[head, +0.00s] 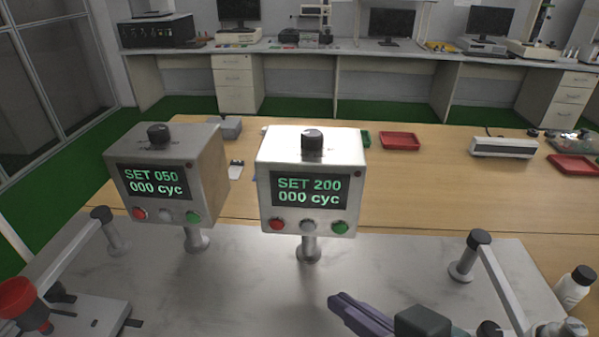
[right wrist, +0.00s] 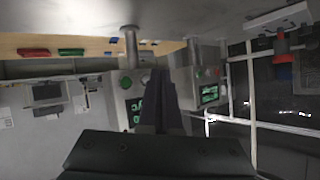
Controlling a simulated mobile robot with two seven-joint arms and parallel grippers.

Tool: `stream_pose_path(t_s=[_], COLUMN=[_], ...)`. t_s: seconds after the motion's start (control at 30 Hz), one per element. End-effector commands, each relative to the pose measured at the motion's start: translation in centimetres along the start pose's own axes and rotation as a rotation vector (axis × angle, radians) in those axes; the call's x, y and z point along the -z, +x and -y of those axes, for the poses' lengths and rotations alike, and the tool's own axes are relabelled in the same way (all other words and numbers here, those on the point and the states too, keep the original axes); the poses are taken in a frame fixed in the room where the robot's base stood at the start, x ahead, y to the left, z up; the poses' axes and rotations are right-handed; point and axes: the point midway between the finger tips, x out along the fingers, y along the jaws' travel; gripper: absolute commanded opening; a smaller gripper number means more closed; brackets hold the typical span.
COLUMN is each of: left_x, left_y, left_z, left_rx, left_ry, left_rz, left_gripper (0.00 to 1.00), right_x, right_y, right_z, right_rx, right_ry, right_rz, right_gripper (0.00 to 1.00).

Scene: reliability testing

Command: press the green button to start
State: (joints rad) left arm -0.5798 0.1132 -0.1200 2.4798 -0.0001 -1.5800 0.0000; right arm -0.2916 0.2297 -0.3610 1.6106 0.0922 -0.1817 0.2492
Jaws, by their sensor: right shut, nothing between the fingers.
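Two control boxes on short posts stand on a grey metal plate. The left box (head: 165,172) reads "SET 050, 000 cyc"; the right, whiter box (head: 312,158) reads "SET 200, 000 cyc". Each has a red, a grey and a green button below its screen. The green button (head: 193,217) is at the left box's lower right; the other green button (head: 340,227) is at the right box's lower right. My right gripper (head: 336,302) is shut and empty, in front of and below the right box, apart from it. In the right wrist view its fingers (right wrist: 155,100) partly cover the upside-down boxes. My left gripper is not in view.
A bar handle (head: 500,285) stands right of my right gripper, with a white bottle (head: 574,287) beyond it. A fixture with a red knob (head: 17,297) is at the lower left. A wooden table (head: 430,185) with red trays lies behind the boxes.

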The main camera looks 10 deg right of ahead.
Motion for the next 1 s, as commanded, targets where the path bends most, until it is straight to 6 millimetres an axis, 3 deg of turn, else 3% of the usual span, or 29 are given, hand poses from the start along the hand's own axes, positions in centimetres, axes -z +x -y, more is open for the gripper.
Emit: stream_pose_path(t_s=[0.23,0.7,1.0], left_x=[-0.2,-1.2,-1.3], left_y=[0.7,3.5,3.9], left_z=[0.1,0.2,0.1], left_rx=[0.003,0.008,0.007], left_ry=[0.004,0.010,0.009], left_rz=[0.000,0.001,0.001], left_gripper=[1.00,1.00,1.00], right_x=[0.5,3.6,4.4], right_y=[1.0,5.3,6.1], right_z=[-0.7,-3.8,-4.5], right_rx=[0.000,0.000,0.000], right_ry=[-0.002,-0.002,-0.001], right_rz=[-0.002,-0.001,0.002], right_gripper=[0.00,0.00,0.00])
